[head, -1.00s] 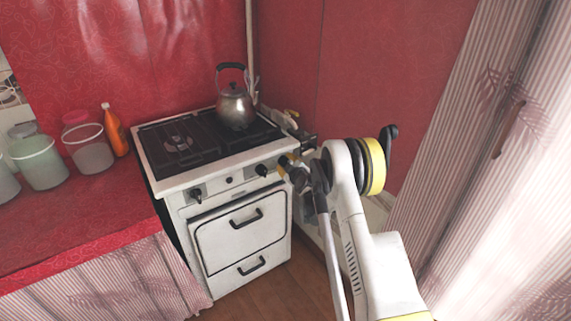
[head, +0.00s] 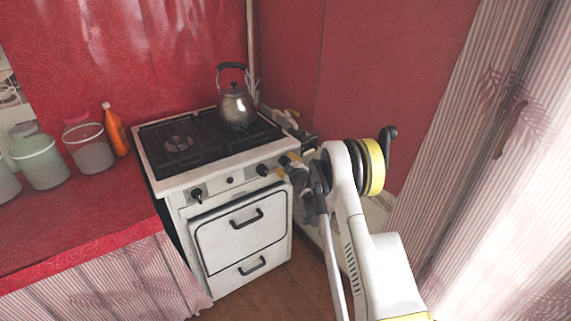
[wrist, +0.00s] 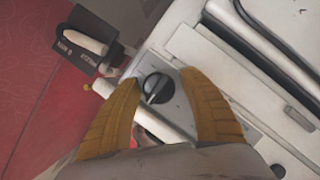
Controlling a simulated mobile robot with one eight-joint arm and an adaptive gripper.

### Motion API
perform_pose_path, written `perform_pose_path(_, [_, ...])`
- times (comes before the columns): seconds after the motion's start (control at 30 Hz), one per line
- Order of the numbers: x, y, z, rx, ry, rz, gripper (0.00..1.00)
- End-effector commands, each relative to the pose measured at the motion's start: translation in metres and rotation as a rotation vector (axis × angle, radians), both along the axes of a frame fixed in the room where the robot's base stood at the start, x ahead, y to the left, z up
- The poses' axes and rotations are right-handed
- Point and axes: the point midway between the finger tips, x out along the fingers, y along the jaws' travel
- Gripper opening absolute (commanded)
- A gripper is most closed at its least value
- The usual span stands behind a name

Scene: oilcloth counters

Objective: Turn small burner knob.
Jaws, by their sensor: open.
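The white stove (head: 235,235) has black knobs along its front panel. In the wrist view a round black knob (wrist: 157,87) with a pale pointer line lies between the yellow fingers of my gripper (wrist: 160,79). The fingers are open, one on each side of the knob, with a gap showing at both sides. In the head view my gripper (head: 288,161) is at the right end of the panel and hides the knob there.
A metal kettle (head: 236,106) stands at the back right of the cooktop. A dark labelled box (wrist: 88,40) is close to the left finger in the wrist view. Jars and an orange bottle (head: 116,130) stand on the red counter (head: 85,210). A striped curtain (head: 490,170) hangs at right.

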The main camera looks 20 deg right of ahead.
Motion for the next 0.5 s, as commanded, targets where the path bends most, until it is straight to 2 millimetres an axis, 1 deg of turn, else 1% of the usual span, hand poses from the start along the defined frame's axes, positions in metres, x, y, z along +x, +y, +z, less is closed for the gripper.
perform_pose_path(0.07, [0.000, -0.002, 0.002, 0.016, 0.000, -0.005, 0.60])
perform_pose_path(0.17, [0.000, -0.003, 0.003, 0.109, 0.019, -0.005, 0.60])
perform_pose_path(0.27, [0.000, -0.005, 0.003, 0.306, 0.059, -0.008, 0.60])
perform_pose_path(0.43, [0.000, -0.004, 0.001, 0.796, 0.160, -0.006, 0.60])
perform_pose_path(0.5, [-0.016, -0.004, 0.011, 0.793, 0.161, -0.004, 0.60])
